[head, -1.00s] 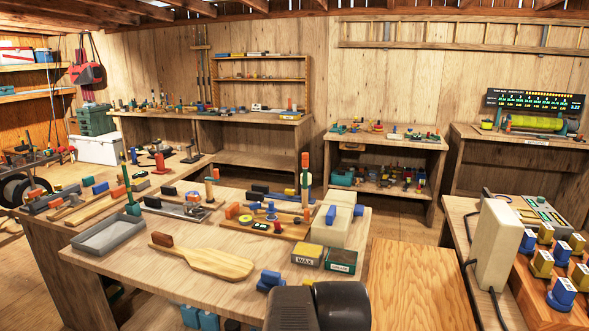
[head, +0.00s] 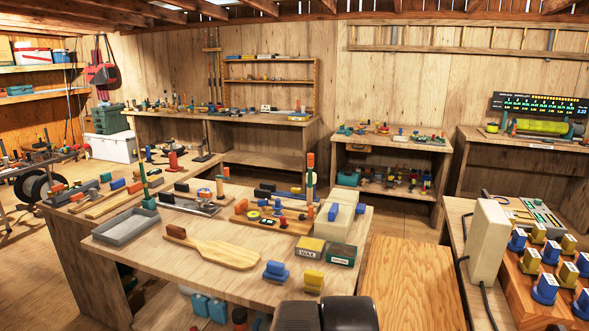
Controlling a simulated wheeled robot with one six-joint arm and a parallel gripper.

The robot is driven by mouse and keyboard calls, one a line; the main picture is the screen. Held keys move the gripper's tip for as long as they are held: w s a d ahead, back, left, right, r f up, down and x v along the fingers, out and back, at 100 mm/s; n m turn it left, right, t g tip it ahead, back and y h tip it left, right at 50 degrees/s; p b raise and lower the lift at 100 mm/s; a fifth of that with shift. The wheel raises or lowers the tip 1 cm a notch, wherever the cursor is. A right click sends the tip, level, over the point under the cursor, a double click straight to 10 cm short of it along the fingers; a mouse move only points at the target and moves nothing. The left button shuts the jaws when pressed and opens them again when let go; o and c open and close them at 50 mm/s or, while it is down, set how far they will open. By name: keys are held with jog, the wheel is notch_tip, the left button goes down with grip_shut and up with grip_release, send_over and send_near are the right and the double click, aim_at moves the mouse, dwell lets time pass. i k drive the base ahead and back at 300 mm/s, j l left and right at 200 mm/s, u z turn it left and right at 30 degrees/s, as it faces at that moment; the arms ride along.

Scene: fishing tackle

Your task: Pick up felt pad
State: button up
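I cannot pick out the felt pad for sure in the head view; no item is readable as one. The near workbench (head: 190,262) carries small candidates: a box marked WAX (head: 310,250) with a yellowish top, a dark green box (head: 342,254) with an unreadable label, a blue handled block (head: 275,271) and a yellow handled block (head: 313,281) at the front edge. My gripper's fingers do not show. Only dark rounded parts, which seem to be mine, show at the bottom centre.
A grey tray (head: 126,228) and a wooden paddle (head: 222,252) lie on the bench's left and middle. A pale block (head: 334,222) stands at its right end. At right, a table holds a tall cream box (head: 487,240) and several blue and yellow blocks. Floor shows at left.

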aim_at(314, 281)
jog(key=k+l, duration=0.15)
jog(key=k+j+z, duration=0.1)
jog(key=k+l, duration=0.15)
jog(key=i+u, duration=0.35)
jog(key=i+l+u, duration=0.15)
jog(key=i+u, duration=0.25)
jog(key=i+l+u, duration=0.35)
jog(key=k+j, duration=0.1)
